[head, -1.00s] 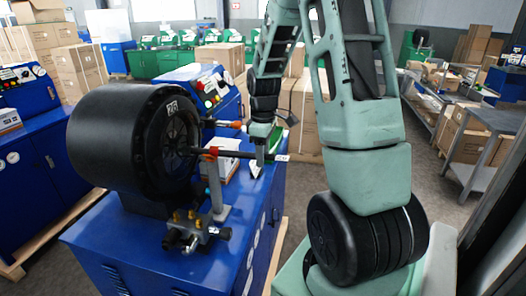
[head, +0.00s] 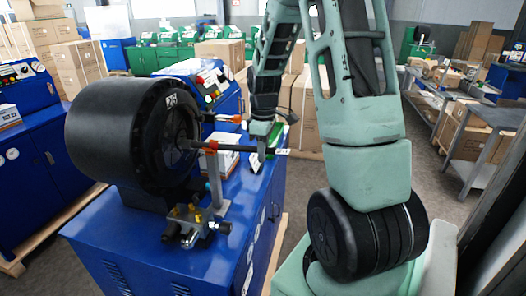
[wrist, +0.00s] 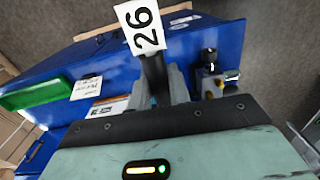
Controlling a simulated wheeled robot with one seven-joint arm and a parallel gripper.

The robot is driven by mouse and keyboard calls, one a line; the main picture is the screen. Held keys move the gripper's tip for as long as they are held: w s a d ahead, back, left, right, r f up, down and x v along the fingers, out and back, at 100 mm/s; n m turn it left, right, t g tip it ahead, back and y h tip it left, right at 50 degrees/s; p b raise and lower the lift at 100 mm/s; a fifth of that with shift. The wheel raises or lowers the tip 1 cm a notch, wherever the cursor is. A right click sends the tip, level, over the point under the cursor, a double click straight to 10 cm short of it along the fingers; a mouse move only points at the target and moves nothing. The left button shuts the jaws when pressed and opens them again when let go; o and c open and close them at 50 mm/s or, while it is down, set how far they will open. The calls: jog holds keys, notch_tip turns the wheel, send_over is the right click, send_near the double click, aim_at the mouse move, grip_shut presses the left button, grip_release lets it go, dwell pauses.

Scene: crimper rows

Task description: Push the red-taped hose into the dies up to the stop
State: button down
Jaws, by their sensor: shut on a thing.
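The black hose (head: 235,149) lies roughly level in the head view, with a red band (head: 212,147) near the top of a grey post.
The crimper stands on a blue cabinet (head: 130,240). The grey post (head: 215,185) and a brass valve block (head: 188,222) stand before its face. An orange-ended part (head: 235,119) is close behind the hose. A control panel (head: 212,88) is behind. Cartons and a shelf (head: 490,145) stand right.

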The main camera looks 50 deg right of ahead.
aim_at(237, 147)
jog(key=shift+f, duration=0.1)
jog(key=shift+d+f+t+b, duration=0.1)
jog(key=shift+f+t+b, duration=0.3)
jog(key=shift+f+b, duration=0.25)
jog(key=shift+f+b, duration=0.1)
jog(key=shift+b, duration=0.2)
jog(key=shift+w, duration=0.1)
dwell(0.3)
jog(key=shift+w+a+p, duration=0.15)
jog(key=shift+w+a, duration=0.1)
jog(key=shift+w, duration=0.4)
jog(key=shift+w+a+p, duration=0.1)
jog(key=shift+w+a, duration=0.2)
jog(key=shift+w, duration=0.3)
jog(key=shift+w+a+p, duration=0.15)
jog(key=shift+w+a, duration=0.1)
jog(key=shift+w, duration=0.4)
jog(key=shift+w+a+p, duration=0.2)
jog(key=shift+w+a, duration=0.25)
jog(key=shift+w, duration=0.4)
jog(key=shift+w+a+p, duration=0.15)
jog(key=shift+w+a, duration=0.25)
jog(key=shift+w, duration=0.45)
jog(key=shift+w+r+p, duration=0.1)
jog(key=shift+r+p, duration=0.75)
jog(key=shift+p, duration=0.1)
jog(key=shift+d, duration=0.1)
